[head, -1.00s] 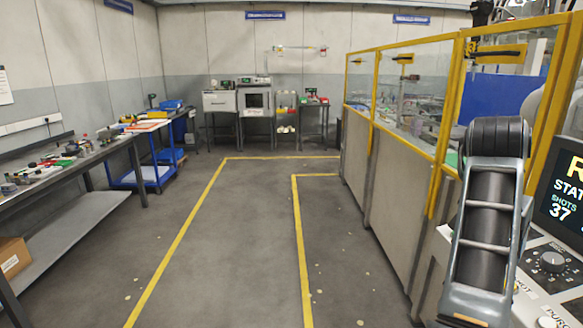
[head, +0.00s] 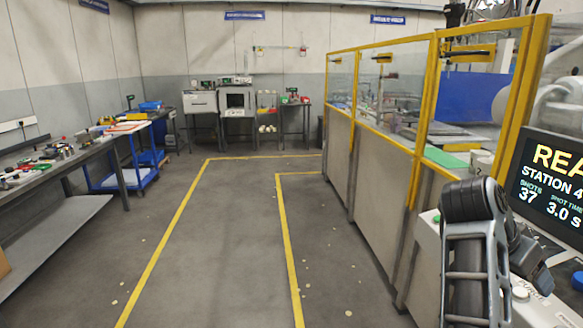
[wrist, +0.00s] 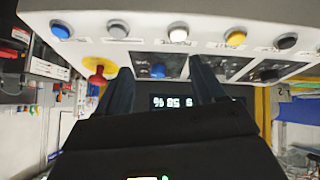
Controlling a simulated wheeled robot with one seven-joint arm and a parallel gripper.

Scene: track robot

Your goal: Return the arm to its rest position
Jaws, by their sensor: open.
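My arm is at the right of the head view, folded in front of the control panel and the display screen (head: 550,190). My gripper (wrist: 160,75) shows in the wrist view as two dark fingers, spread apart with nothing between them. Beyond the fingers is the control panel (wrist: 130,45), with several round buttons, a red knob on a yellow disc (wrist: 97,72) and a small lit readout (wrist: 172,102). I cannot tell how far the fingertips are from the panel. In the head view the fingers cannot be made out.
A yellow-framed guard fence (head: 400,160) runs along the right, close to my arm. A workbench (head: 60,170) with tools and a blue cart (head: 125,165) stand at the left. The floor between the yellow lines (head: 235,230) is clear.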

